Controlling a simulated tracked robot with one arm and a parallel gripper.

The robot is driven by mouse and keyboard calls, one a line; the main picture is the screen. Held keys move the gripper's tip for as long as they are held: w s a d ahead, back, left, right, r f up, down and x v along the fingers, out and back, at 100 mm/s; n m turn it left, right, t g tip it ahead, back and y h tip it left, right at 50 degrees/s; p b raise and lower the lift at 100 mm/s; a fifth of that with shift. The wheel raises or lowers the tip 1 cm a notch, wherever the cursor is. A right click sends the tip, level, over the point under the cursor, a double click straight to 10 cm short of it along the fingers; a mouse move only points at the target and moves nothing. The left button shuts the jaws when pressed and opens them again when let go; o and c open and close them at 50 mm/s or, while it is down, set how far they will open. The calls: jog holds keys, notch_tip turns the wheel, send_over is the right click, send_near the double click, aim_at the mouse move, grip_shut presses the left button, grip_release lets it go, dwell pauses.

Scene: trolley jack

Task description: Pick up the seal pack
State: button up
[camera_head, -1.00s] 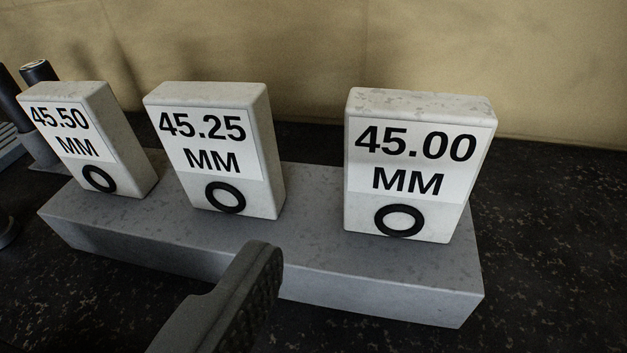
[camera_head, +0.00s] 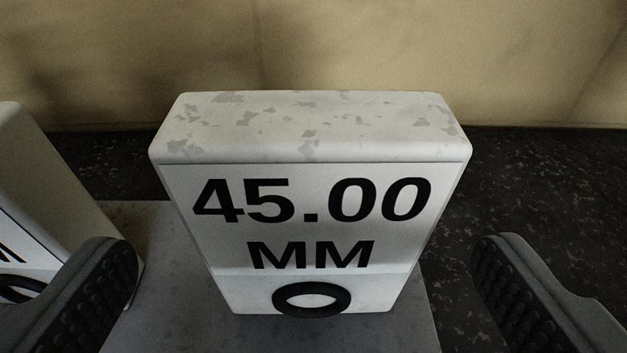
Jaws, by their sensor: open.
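A white seal pack marked 45.00 MM (camera_head: 315,215) stands upright on a grey block, with a black ring on the lower part of its face. Its top is scuffed with grey patches. My gripper (camera_head: 310,290) is open, one finger on each side of the pack in the picture. Both fingers appear apart from it, and nothing is between them but the pack. How far the fingertips are from the pack in depth is hard to tell. Part of a second pack (camera_head: 45,210) shows at the left edge, partly hidden by my left finger.
The grey block (camera_head: 165,235) carries the packs. A dark speckled surface (camera_head: 540,200) lies around it, clear to the right of the pack. A tan wall (camera_head: 330,50) stands behind. The second pack is close to my left finger.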

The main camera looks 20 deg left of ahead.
aim_at(315, 243)
jog(key=shift+x, duration=2.55)
jog(key=shift+w+d, duration=0.1)
jog(key=shift+d, duration=0.05)
jog(key=c, duration=1.1)
